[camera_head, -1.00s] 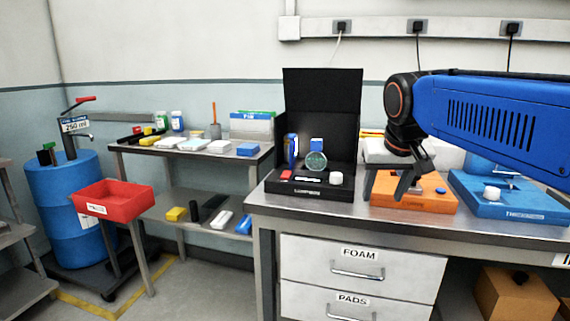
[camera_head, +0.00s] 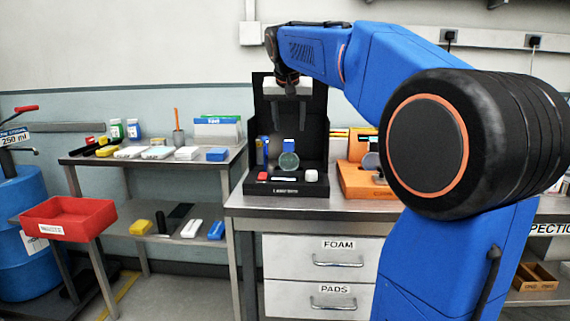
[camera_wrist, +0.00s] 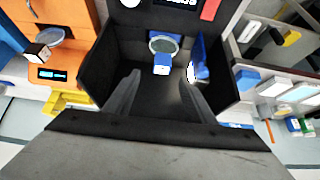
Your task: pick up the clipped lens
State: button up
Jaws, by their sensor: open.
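The clipped lens (camera_head: 289,161) is a round, grey-green disc held in a blue clip (camera_head: 289,145). It stands inside an open black box (camera_head: 262,189) on the bench. In the wrist view the lens (camera_wrist: 163,44) lies beyond my fingertips, with its blue clip (camera_wrist: 162,62) on the near side. My gripper (camera_head: 288,130) points down above the lens. In the wrist view my gripper (camera_wrist: 160,80) is open and empty, its two dark fingers apart on either side of the clip's line. I cannot tell the exact height gap.
A second blue clipped piece (camera_wrist: 197,66) stands close beside the lens. The box's black walls rise around both. An orange case (camera_head: 362,183) stands to the right.

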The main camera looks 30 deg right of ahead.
aim_at(290, 141)
jog(key=x, duration=0.8)
jog(key=shift+d+f, duration=0.1)
jog(key=shift+f, duration=0.15)
jog(key=shift+a+x, duration=0.1)
jog(key=shift+x, duration=1.25)
jog(key=shift+a+x, duration=0.15)
jog(key=shift+x, duration=1.2)
jog(key=shift+w, duration=0.1)
jog(key=c, duration=1.2)
